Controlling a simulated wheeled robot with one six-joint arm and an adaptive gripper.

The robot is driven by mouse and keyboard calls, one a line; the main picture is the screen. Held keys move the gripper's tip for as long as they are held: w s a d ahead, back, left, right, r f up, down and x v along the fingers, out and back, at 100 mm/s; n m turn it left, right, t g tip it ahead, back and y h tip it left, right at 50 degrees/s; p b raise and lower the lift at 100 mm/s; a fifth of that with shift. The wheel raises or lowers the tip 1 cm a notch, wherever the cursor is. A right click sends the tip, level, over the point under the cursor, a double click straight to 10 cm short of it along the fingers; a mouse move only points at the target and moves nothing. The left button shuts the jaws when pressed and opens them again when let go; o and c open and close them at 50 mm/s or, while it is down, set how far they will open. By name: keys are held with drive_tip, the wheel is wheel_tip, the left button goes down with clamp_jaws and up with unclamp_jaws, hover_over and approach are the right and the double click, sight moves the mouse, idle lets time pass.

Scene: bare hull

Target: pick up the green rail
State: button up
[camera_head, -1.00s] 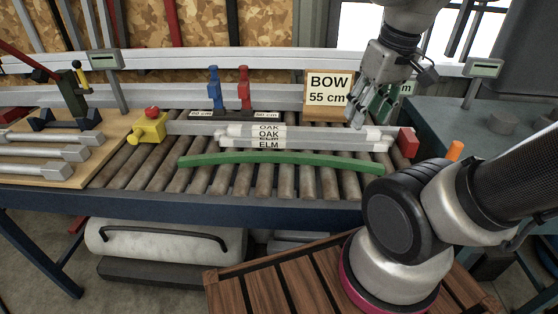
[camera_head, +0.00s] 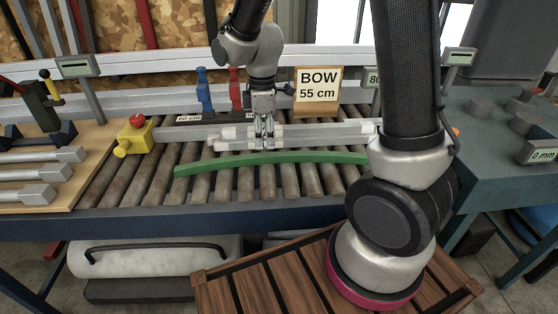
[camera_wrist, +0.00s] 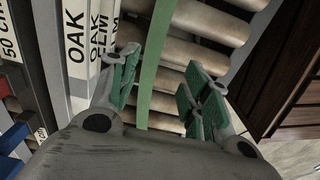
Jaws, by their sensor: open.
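The green rail (camera_head: 232,161) is a long, slightly bowed strip lying across the rollers near the front of the conveyor. My arm hides its right end in the head view. My gripper (camera_head: 265,147) points down over the rail's middle. In the wrist view the rail (camera_wrist: 154,62) runs between the two fingers of my gripper (camera_wrist: 160,85), which are open with green pads. The rail passes nearer the left finger. I cannot tell how far the fingertips are above the rollers.
Labelled white bars (camera_wrist: 105,40) marked OAK and ELM lie just behind the rail, close to the left finger. A yellow stop (camera_head: 134,137) with a red knob stands at left. The BOW 55 cm sign (camera_head: 318,88) stands behind. Bare rollers (camera_head: 150,175) lie in front.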

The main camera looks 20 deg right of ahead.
sight(267, 158)
wheel_tip(267, 158, down, 7)
drive_tip(key=shift+s+d, duration=0.15)
clamp_jaws()
